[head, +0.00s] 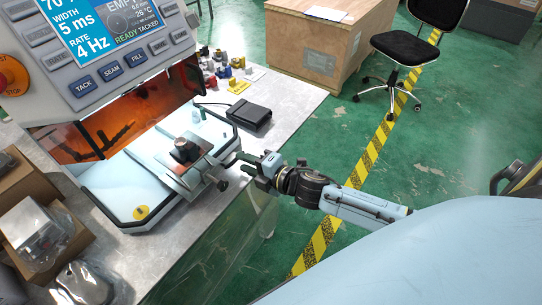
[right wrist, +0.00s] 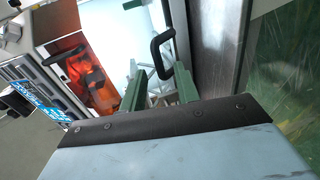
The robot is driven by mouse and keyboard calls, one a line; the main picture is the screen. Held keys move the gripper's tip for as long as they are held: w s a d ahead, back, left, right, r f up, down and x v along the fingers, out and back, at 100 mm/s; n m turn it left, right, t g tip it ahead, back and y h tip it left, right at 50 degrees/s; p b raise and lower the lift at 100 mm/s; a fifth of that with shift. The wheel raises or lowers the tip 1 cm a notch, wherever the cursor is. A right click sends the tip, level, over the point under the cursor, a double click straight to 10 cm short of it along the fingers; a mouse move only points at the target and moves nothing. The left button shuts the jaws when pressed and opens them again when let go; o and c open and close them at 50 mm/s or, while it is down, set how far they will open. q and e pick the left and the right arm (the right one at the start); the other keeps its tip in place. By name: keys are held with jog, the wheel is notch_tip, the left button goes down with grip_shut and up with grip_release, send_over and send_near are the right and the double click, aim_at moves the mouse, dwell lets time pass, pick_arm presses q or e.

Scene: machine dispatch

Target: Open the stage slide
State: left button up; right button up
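The stage slide (head: 168,165) is a pale plate on the light blue base in front of the machine's orange-lit opening, with a dark block (head: 186,150) on top. A black bar handle (right wrist: 160,52) shows in the right wrist view. My right gripper (head: 246,162) is at the right side of the stage, over the table edge. In the right wrist view its two green fingers (right wrist: 160,88) are apart, with the lower end of the handle just beyond and between them. I cannot tell whether they touch it. My left gripper is not in view.
The machine's control panel (head: 110,45) overhangs the back left. A black pedal-like box (head: 248,115) and several small coloured parts (head: 222,68) lie on the metal table (head: 290,97). Cardboard boxes (head: 35,190) stand at the left.

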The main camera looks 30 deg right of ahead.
jog(key=v, duration=1)
jog(key=shift+s+d, duration=0.2)
jog(key=shift+s, duration=0.15)
jog(key=s+d+f+m+g+h, duration=0.2)
jog(key=s+f+m, duration=0.2)
jog(key=f, duration=0.6)
jog(key=s+d+f+m+g+h, duration=0.2)
jog(key=s+d+f+m, duration=0.15)
jog(key=f, duration=0.55)
jog(key=s+d+f+m+g+h, duration=0.2)
jog(key=s+f+m, duration=0.25)
jog(key=f, duration=0.55)
jog(key=s+a+f+m+g, duration=0.3)
jog(key=s+f, duration=0.3)
jog(key=s, duration=0.5)
jog(key=s+a+f+m+g, duration=0.4)
jog(key=s+f, duration=0.3)
jog(key=s, duration=0.4)
jog(key=shift+s+a+m, duration=0.2)
jog(key=shift+a+m, duration=0.3)
